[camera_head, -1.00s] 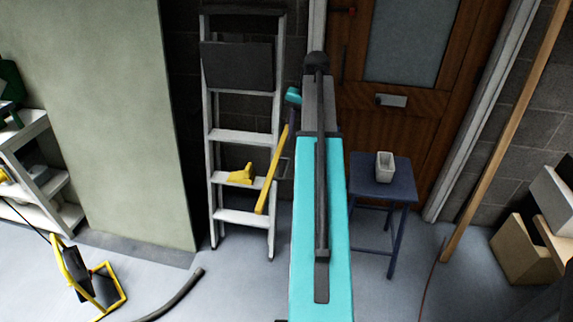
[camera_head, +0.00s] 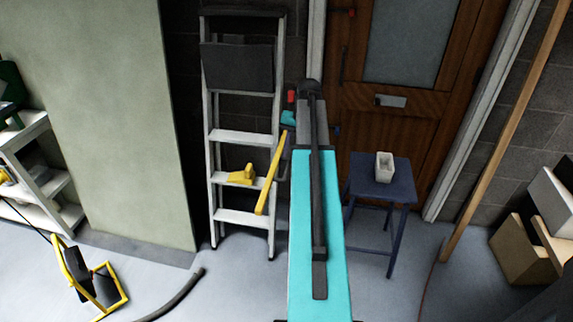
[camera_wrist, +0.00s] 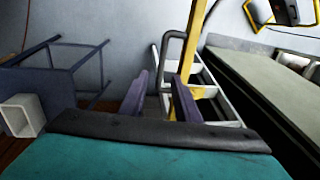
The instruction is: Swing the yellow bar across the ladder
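The yellow bar (camera_head: 270,180) slants at the right side of the stepladder (camera_head: 241,138), its lower end in front of the lower steps and its upper end near my wrist. A yellow block-like piece (camera_head: 243,175) sits by a ladder step, left of the bar. In the wrist view the bar (camera_wrist: 195,40) runs down from the top edge and passes partly behind the right finger. My gripper (camera_wrist: 158,97) has its two dark purple fingers apart, with nothing visibly clamped.
A yellow-framed lamp (camera_head: 90,280) and a dark hose (camera_head: 175,297) lie on the floor at left. Boxes (camera_head: 525,245) stand at right.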

